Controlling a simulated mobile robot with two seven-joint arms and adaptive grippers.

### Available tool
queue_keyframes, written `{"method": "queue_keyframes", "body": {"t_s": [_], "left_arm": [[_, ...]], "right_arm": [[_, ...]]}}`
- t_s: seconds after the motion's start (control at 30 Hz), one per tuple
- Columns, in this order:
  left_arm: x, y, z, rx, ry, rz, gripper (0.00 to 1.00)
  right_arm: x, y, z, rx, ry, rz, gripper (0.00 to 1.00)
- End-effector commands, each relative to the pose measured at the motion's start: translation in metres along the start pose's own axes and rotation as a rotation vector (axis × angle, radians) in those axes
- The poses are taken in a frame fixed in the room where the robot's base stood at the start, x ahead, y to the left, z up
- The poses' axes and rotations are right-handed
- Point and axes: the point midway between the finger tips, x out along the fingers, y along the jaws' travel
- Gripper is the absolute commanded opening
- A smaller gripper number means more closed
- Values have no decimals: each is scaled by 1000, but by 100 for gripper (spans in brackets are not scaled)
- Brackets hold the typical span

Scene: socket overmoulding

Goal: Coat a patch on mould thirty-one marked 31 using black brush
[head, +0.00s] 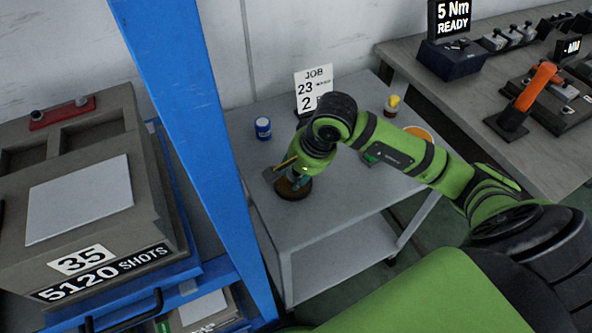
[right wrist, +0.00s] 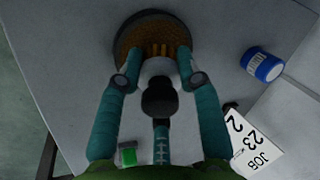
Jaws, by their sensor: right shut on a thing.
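My right gripper (head: 296,182) is at a round brown, dark-edged piece (head: 290,190) on the grey cart. In the right wrist view its teal fingers (right wrist: 157,66) close from both sides around a pale stem with a black knob (right wrist: 160,98), which seems to be the black brush. The round piece (right wrist: 149,25) shows there too, black-rimmed and brown inside, just beyond the fingertips. I cannot tell whether the brush and round piece are joined. A mould (head: 140,215) at the left is marked 35 and 5120 SHOTS. No mould marked 31 shows. My left gripper is out of view.
The cart top (head: 345,205) also holds a blue-and-white can (head: 263,128), a JOB card (head: 314,88) and a yellow-topped bottle (head: 393,104). A blue rack post (head: 205,130) stands between the cart and the mould. A tool bench (head: 440,75) is at right.

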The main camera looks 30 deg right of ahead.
Motion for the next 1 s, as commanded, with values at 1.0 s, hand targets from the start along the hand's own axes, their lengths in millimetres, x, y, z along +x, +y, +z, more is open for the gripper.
{"method": "queue_keyframes", "body": {"t_s": [1.0], "left_arm": [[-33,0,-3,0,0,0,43]], "right_arm": [[-62,-22,-7,0,5,-5,3]]}}
